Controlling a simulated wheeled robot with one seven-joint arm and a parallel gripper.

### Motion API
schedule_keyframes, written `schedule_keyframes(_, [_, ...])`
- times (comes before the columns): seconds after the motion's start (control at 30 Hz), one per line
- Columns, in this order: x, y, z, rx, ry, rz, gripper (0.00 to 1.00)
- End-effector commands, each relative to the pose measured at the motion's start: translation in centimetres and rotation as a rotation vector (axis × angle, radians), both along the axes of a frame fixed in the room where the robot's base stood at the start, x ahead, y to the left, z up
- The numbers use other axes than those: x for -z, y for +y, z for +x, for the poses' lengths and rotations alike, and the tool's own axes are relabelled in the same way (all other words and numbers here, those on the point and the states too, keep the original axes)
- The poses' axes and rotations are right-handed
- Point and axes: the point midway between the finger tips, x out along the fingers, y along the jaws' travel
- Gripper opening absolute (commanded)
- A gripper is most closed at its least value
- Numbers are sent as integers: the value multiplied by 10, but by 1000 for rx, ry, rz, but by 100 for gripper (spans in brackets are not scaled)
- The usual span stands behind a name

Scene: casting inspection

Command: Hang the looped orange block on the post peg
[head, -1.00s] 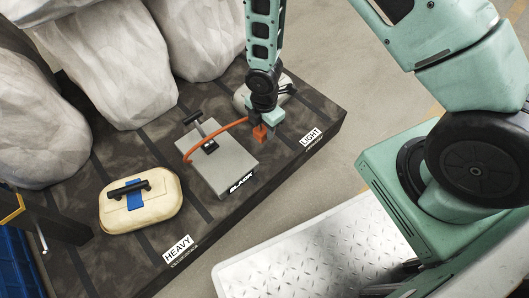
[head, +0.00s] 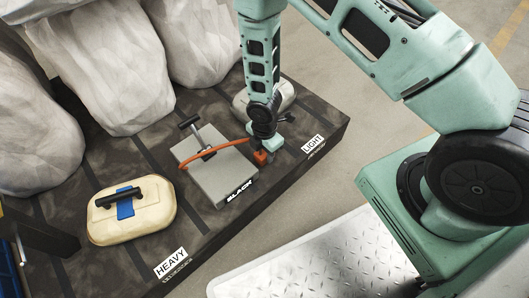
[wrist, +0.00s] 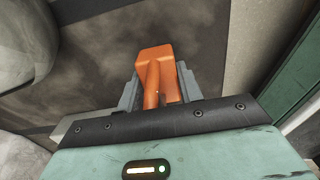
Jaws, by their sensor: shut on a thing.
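The orange block (head: 261,158) is held in my gripper (head: 265,147), beside the right edge of a grey plate. In the wrist view it (wrist: 154,62) sits between the two grey fingers (wrist: 155,92), which are shut on it. Its thin orange loop (head: 217,147) arcs left from the block over the plate to the plate's left side. The post peg (head: 204,140), a metal post with a black crossbar on top, rises from the plate. The loop crosses near the post's foot; I cannot tell whether it is around the post.
The grey plate (head: 214,183) is labelled BLACK. A cream case (head: 108,225) with a black handle lies to its left. Large pale rocks (head: 113,65) crowd the back, and a smaller one (head: 284,95) lies behind my gripper. The dark bench top (head: 220,225) is bare toward its front edge.

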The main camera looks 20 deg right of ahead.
Motion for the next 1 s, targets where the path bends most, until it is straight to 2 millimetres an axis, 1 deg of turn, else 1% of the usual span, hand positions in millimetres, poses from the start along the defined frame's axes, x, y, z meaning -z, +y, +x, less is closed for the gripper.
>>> schedule_keyframes(0.13, [-1,0,0,0,0,0,9])
schedule_keyframes(0.27, [3,0,0,0,0,0,9])
schedule_keyframes(0.3, [4,0,0,0,0,0,39])
schedule_keyframes(0.37, [3,0,0,0,0,0,55])
schedule_keyframes(0.4, [3,0,0,0,0,0,58])
schedule_keyframes(0.8, [6,0,0,0,-1,1,58])
schedule_keyframes(0.83, [4,0,0,0,-1,1,58])
schedule_keyframes(0.9, [-17,0,1,0,-2,2,58])
schedule_keyframes(1.0, [-36,1,-1,0,1,0,58])
